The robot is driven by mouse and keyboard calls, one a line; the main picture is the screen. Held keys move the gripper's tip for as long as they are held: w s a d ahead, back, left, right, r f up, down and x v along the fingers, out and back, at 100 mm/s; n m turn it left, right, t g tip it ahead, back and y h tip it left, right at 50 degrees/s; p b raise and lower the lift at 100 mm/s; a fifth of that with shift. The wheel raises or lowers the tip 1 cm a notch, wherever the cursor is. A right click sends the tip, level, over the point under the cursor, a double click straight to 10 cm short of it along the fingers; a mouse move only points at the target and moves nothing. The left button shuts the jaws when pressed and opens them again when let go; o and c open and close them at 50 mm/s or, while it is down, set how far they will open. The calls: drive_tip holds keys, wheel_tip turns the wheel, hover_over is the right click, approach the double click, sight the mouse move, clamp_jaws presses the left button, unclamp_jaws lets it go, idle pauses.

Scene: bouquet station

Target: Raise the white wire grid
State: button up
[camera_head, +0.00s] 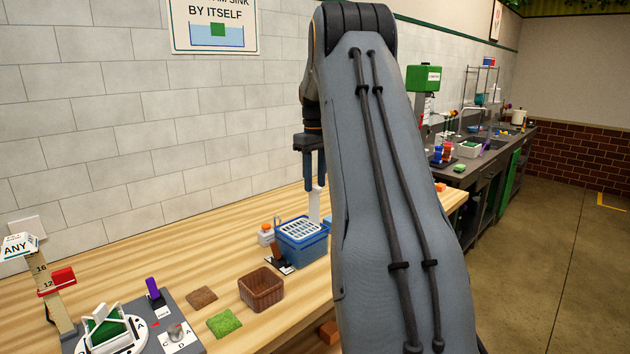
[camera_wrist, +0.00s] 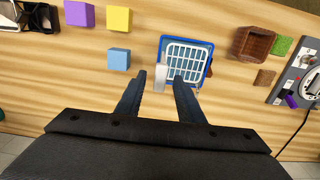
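The white wire grid (camera_head: 301,229) lies in the top of a blue basin (camera_head: 303,251) on the wooden table. It also shows in the wrist view (camera_wrist: 187,61), with the basin (camera_wrist: 209,46) around it. A white upright post (camera_head: 314,206), seemingly the grid's handle, stands at its edge and shows in the wrist view (camera_wrist: 160,79). My gripper (camera_head: 315,190) points down at the post's top. In the wrist view my gripper (camera_wrist: 160,76) is open, one finger on each side of the post, with gaps showing. The grid's far attachment to the post is unclear.
A brown basket (camera_head: 262,288) and a green patch (camera_head: 224,323) lie in front of the basin. Purple (camera_wrist: 79,14), yellow (camera_wrist: 118,19) and blue (camera_wrist: 119,58) blocks lie left in the wrist view.

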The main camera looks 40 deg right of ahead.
wheel_tip(320, 180, up, 8)
drive_tip(key=b, duration=0.2)
idle(0.3)
drive_tip(key=shift+f, duration=0.1)
idle(0.4)
drive_tip(key=s+a+f, duration=0.2)
drive_tip(key=a+f, duration=0.3)
drive_tip(key=a, duration=0.6)
drive_tip(key=s+a+f, duration=0.2)
drive_tip(key=a+f, duration=0.4)
drive_tip(key=a, duration=0.4)
drive_tip(key=s+a+f, duration=0.6)
drive_tip(key=s+a, duration=0.2)
drive_tip(key=s, duration=0.2)
drive_tip(key=s+a+f+t, duration=0.1)
drive_tip(key=s+a+f, duration=0.4)
drive_tip(key=s+a, duration=0.4)
drive_tip(key=shift+s+f+m, duration=0.35)
drive_tip(key=shift+s+m, duration=0.05)
drive_tip(key=shift+s, duration=0.65)
